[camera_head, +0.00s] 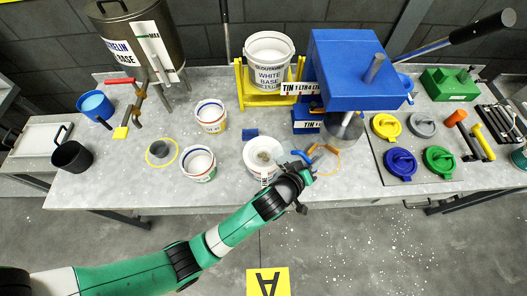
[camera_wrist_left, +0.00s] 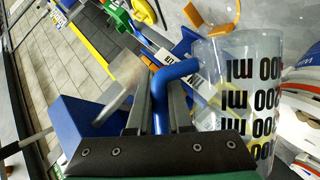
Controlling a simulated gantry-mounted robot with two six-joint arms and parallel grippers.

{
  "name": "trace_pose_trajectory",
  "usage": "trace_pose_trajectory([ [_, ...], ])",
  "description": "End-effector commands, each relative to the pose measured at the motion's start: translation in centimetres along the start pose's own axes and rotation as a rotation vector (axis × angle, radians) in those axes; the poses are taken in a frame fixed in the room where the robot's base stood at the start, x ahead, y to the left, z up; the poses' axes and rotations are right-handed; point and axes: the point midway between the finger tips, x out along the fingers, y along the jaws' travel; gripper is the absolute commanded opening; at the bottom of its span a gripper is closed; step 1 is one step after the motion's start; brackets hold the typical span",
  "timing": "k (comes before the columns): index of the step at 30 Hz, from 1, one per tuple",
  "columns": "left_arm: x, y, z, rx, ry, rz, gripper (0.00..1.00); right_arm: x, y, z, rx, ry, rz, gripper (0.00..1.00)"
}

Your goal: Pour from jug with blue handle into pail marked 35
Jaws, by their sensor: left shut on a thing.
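My left gripper (camera_head: 303,170) is shut on the blue handle (camera_wrist_left: 178,72) of a clear jug (camera_wrist_left: 240,95) with black ml marks. In the left wrist view the gripper fingers (camera_wrist_left: 157,88) close around the handle. In the head view the blue handle (camera_head: 301,156) shows just above the gripper, but the clear body is hard to make out. A white pail (camera_head: 263,175) stands directly left of the gripper. Two smaller white pails stand further left, one in front (camera_head: 198,165) and one behind (camera_head: 211,117). I cannot read a 35 on any pail. My right gripper is not in view.
An orange handle (camera_head: 325,149) shows just right of the gripper, by a yellow ring. A blue press (camera_head: 345,65) stands behind it. A white base tub (camera_head: 269,50) sits in a yellow stand. Coloured lids (camera_head: 438,160) lie at right. Bare bench (camera_head: 120,180) lies at left.

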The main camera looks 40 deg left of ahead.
Motion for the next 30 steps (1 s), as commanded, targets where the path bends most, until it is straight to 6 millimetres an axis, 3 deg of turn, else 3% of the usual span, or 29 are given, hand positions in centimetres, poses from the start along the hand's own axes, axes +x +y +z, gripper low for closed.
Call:
trace_pose_trajectory([
  [4,1.1,-0.9,2.3,0.210,0.042,-0.082,0.00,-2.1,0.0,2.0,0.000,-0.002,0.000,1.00],
  [14,3.1,-2.2,6.3,0.487,0.102,-0.198,0.00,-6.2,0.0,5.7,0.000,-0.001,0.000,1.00],
  [16,3.1,-2.0,6.5,0.563,0.116,-0.232,0.00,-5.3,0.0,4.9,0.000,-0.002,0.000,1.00],
  [22,3.8,-3.0,7.7,0.718,0.152,-0.299,0.00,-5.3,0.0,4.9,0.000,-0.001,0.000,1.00],
  [30,4.2,-3.5,8.2,0.791,0.171,-0.330,0.00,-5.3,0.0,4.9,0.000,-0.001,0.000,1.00],
])
